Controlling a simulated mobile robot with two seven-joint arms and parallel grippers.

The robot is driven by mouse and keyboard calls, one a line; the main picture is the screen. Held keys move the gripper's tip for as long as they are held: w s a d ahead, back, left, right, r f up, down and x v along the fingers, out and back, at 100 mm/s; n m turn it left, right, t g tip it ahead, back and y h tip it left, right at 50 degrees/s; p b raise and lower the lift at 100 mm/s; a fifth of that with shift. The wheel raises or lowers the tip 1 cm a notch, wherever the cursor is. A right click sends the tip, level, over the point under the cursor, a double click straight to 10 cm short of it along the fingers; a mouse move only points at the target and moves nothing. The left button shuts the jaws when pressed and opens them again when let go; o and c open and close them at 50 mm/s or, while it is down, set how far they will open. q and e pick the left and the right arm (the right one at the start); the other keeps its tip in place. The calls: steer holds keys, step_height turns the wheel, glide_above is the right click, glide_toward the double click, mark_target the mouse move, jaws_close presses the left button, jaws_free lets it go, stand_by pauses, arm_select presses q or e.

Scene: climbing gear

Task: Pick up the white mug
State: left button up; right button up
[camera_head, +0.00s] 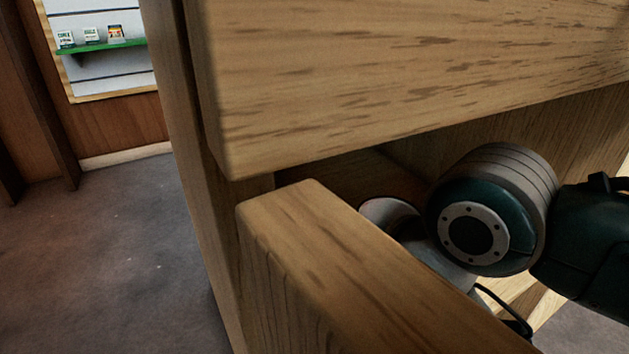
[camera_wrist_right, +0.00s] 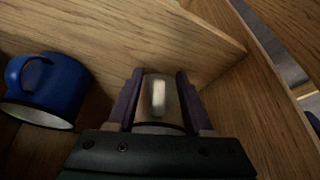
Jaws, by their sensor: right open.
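In the right wrist view a pale mug (camera_wrist_right: 158,100), which looks like the white mug, stands between the two purple fingers of my right gripper (camera_wrist_right: 160,74). A bright white upright strip, apparently its handle, faces the camera. The jaws are open, one finger on each side of the mug; whether either touches it I cannot tell. The mug's lower part is hidden behind the gripper body. In the head view my right arm reaches into a wooden shelf opening, and its gripper is hidden behind the boards. My left gripper is not in view.
Wooden shelf boards (camera_head: 400,80) enclose the arm above and in front (camera_head: 340,270). Open grey floor (camera_head: 110,260) lies to the left, with a green display shelf (camera_head: 105,48) beyond.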

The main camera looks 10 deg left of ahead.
steer(key=shift+w+d+f, duration=0.15)
steer(key=shift+w+d, duration=0.05)
steer(key=shift+w, duration=0.1)
steer(key=shift+c, duration=0.6)
steer(key=shift+f, duration=0.1)
jaws_close()
